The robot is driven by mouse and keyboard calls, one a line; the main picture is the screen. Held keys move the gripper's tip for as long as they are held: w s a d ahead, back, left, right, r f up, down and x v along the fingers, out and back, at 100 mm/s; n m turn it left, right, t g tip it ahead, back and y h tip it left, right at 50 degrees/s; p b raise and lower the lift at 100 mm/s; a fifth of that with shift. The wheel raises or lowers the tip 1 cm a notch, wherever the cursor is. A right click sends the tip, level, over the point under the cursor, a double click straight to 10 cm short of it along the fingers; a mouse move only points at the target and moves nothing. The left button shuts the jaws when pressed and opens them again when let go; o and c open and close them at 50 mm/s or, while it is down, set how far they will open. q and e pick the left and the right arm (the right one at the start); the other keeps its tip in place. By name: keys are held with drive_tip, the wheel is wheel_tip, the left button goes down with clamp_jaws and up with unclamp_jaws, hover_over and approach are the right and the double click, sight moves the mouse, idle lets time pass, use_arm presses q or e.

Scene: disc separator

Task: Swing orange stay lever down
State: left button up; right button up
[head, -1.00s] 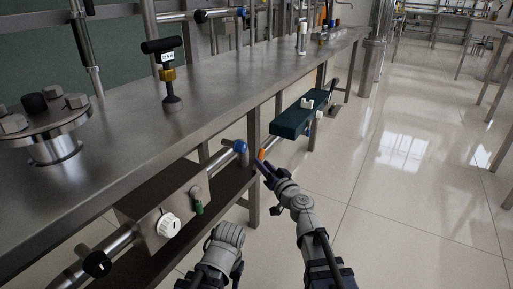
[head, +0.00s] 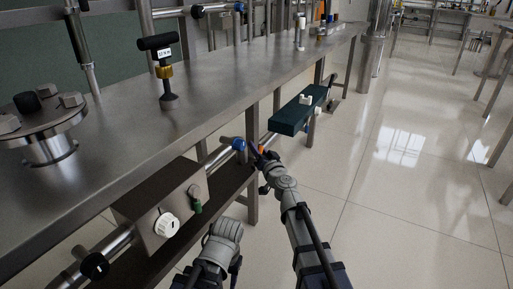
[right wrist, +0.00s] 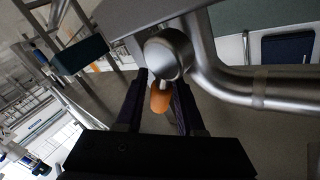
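The orange stay lever (right wrist: 160,97) hangs from a round metal pipe fitting (right wrist: 167,54) in the right wrist view. Its orange tip lies between the two dark fingers of my right gripper (right wrist: 158,108), with a visible gap to each finger. The gripper is open around the lever. In the head view my right gripper (head: 258,156) is beside the bench leg, just right of the blue-ended pipe, and a bit of the orange lever (head: 262,149) shows at the fingers. My left arm is at the bottom of the head view; its fingers do not show.
The steel bench (head: 130,125) runs along the left. Below it are a metal box with a white knob (head: 166,225) and a blue-ended pipe (head: 238,144). A dark green box (head: 298,110) is beyond the gripper.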

drive_tip(key=shift+w+a, duration=0.15)
drive_tip(key=shift+w, duration=0.3)
clamp_jaws()
